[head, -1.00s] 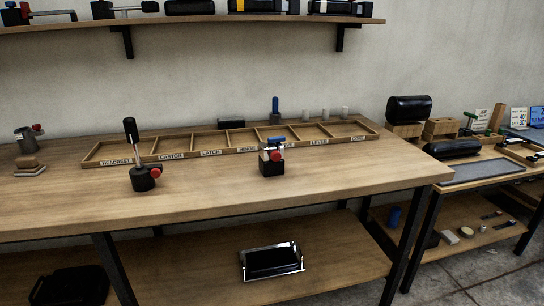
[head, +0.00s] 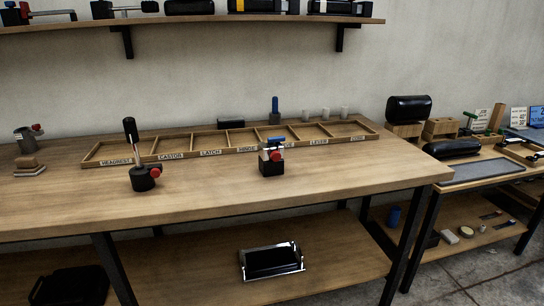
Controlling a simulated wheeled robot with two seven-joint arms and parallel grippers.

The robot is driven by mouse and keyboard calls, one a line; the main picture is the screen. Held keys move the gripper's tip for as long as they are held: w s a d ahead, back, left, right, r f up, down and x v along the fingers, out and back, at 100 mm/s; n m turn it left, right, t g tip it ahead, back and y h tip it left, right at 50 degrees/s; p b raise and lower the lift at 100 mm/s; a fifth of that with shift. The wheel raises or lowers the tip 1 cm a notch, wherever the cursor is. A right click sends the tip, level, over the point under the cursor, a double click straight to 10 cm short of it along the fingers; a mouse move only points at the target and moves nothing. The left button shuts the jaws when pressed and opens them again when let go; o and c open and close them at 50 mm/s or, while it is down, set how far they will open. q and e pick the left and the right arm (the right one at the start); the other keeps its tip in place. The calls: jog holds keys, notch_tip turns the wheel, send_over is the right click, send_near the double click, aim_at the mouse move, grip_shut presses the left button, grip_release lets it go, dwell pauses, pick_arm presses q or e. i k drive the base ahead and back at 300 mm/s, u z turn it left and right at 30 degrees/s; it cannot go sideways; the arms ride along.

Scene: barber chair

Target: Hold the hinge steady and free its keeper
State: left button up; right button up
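A black block-shaped device (head: 272,165) stands on the wooden workbench in front of the tray section labelled HINGE. It has a red knob (head: 276,155) on its front and a pale metal part with some blue on top; it may be the hinge. Left of it stands a black round-based device (head: 143,179) with an upright black-topped lever and a red knob (head: 156,172) on its right side. I cannot tell for certain which part is the keeper. Neither of my grippers is in view.
A shallow wooden tray (head: 162,156) with labelled, empty-looking compartments lies behind both devices. A blue-topped tool and several pale cylinders stand behind it. A stand with a red knob (head: 38,127) is at far left. The bench front is clear. A side table (head: 490,172) stands right.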

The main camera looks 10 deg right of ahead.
aim_at(281, 138)
jog(key=u, duration=0.05)
jog(key=k, duration=0.5)
jog(key=z, duration=1.05)
jog(key=i, duration=0.9)
jog(key=z, duration=0.2)
